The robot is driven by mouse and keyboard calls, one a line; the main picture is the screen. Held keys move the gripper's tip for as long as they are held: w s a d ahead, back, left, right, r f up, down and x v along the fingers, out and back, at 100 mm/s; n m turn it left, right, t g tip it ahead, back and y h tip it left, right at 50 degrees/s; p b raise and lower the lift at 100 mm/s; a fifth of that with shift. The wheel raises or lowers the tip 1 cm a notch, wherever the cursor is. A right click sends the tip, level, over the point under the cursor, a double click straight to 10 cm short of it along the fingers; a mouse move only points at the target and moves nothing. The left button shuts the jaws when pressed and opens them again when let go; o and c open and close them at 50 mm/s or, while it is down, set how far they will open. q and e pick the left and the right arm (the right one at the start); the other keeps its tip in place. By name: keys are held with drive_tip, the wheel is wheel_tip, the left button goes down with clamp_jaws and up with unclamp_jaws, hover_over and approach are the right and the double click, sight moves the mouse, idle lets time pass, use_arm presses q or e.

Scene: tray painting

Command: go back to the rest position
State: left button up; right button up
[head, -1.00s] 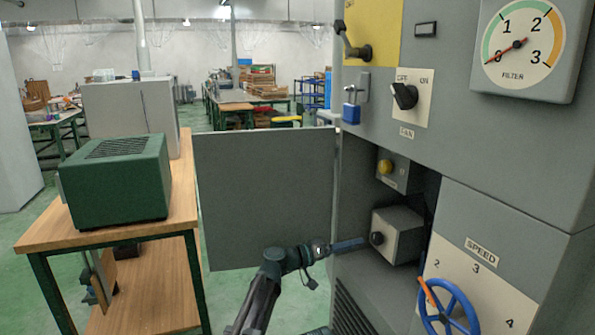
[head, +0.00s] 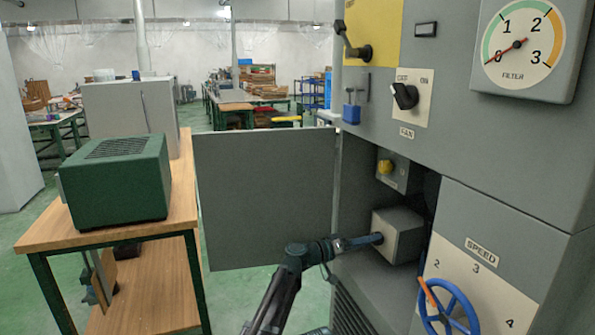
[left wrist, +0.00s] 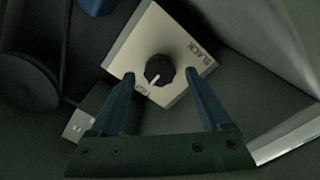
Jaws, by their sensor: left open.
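My left gripper (head: 374,239) reaches in from the left to the small grey box (head: 404,236) in the open cabinet bay. Its blue fingers are at the box's front face and hide the knob in the head view. In the left wrist view the gripper (left wrist: 160,74) is open, one finger on each side of the round black knob (left wrist: 159,70). A gap shows between each finger and the knob. The knob has a white pointer mark and sits on a pale plate (left wrist: 138,42) with lettering, partly covered. My right gripper is not in view.
An open grey door panel (head: 264,195) stands behind my left arm. The cabinet carries a blue handwheel (head: 449,312), a fan switch (head: 404,96) and a gauge (head: 518,45). A wooden bench (head: 186,215) with a green box (head: 118,182) stands left.

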use_arm(q)
drive_tip(key=shift+x, duration=0.85)
drive_tip(key=shift+a+n, duration=0.2)
drive_tip(key=shift+n, duration=0.9)
drive_tip(key=n, duration=0.4)
drive_tip(key=shift+n, duration=0.4)
drive_tip(key=n, duration=0.4)
drive_tip(key=shift+n, duration=1.7)
drive_tip(key=shift+s, duration=0.1)
